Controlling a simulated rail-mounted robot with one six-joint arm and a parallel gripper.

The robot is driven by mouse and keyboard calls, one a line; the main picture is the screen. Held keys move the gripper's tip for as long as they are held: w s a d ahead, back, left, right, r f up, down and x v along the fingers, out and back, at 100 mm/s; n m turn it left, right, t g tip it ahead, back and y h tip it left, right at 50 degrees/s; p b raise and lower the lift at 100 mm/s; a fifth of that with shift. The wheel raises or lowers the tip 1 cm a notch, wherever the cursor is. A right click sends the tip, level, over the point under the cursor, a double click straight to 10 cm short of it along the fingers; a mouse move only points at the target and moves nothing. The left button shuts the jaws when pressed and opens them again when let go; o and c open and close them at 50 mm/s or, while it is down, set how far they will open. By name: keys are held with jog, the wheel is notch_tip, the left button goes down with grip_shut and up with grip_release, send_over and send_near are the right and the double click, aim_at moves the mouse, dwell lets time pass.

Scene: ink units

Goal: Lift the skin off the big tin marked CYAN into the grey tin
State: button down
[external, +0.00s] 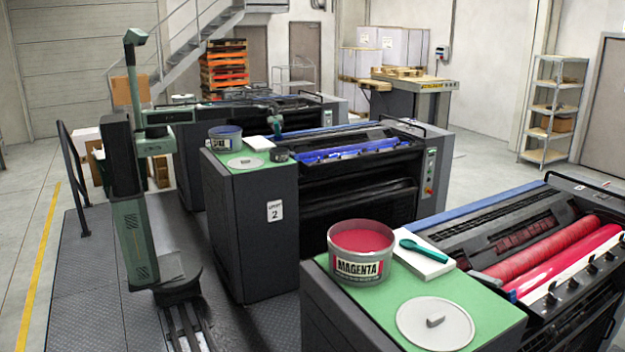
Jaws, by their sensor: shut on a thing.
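A small dark grey tin (281,156) stands at the right edge of that top. My gripper (277,134) is small in the view, at the end of my arm, just above and behind the grey tin. It is shut on what seems to be a teal spatula, hardly visible. The white pad (260,142) beside it is bare. Any skin is too small to make out.
A grey lid (245,163) lies at the front of the middle top. Blue ink rollers (345,150) lie to the right. The near unit carries a MAGENTA tin (361,252), a teal spatula (424,250) on a white pad and a lid (435,324).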

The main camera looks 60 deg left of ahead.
notch_tip(320, 180, down, 10)
jog(key=a+b, duration=0.1)
jog(key=b, duration=0.7)
jog(key=shift+w+a+b, duration=0.35)
jog(key=shift+w, duration=0.1)
jog(key=shift+r, duration=0.1)
jog(key=shift+f+b, duration=1)
dwell(0.7)
notch_tip(320, 180, up, 12)
jog(key=p, duration=1.2)
jog(key=shift+f, duration=0.25)
